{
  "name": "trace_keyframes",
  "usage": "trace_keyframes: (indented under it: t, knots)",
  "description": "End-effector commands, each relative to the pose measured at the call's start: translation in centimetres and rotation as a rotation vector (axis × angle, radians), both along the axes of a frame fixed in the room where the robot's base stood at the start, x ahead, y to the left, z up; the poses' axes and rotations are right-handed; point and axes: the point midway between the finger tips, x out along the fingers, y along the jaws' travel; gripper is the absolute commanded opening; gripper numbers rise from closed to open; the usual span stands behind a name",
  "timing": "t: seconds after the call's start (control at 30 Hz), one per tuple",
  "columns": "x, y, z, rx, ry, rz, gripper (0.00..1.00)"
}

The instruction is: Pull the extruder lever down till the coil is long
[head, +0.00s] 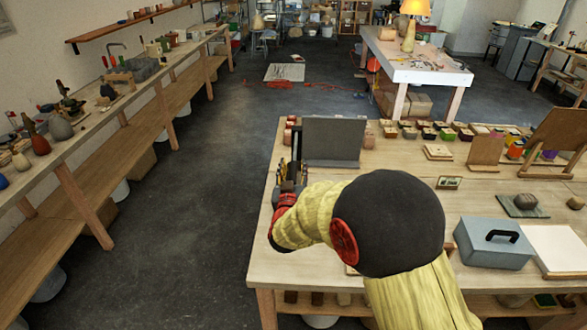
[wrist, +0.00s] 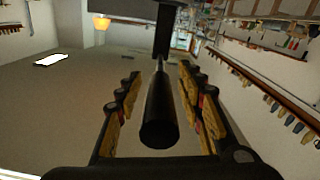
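In the wrist view a black cylindrical grip (wrist: 159,120) on a thin metal rod, apparently the extruder lever, runs up to a dark bracket (wrist: 164,28). My gripper (wrist: 160,85) has its yellow-padded fingers on either side of the grip, with visible gaps on both sides. It is open around the lever, not closed on it. In the head view my gripper (head: 296,168) is at the left end of the near table, beside an upright dark grey panel (head: 334,140). My arm and the panel hide much of the extruder. I cannot make out a clay coil in either view.
A long workbench (head: 110,98) with pots runs along the left wall. The floor between them is clear.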

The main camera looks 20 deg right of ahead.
Motion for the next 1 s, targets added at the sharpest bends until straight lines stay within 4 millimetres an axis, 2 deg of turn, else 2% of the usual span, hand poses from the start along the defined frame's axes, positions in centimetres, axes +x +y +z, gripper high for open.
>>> trace_keyframes:
  t: [0.17,0.83,1.0]
  knots:
    - [-0.01,0.01,-0.02,0.0,0.0,0.0,0.38]
    - [-0.03,0.02,-0.04,0.0,0.001,0.0,0.01]
    - [-0.03,0.02,-0.04,0.0,0.001,0.001,0.0]
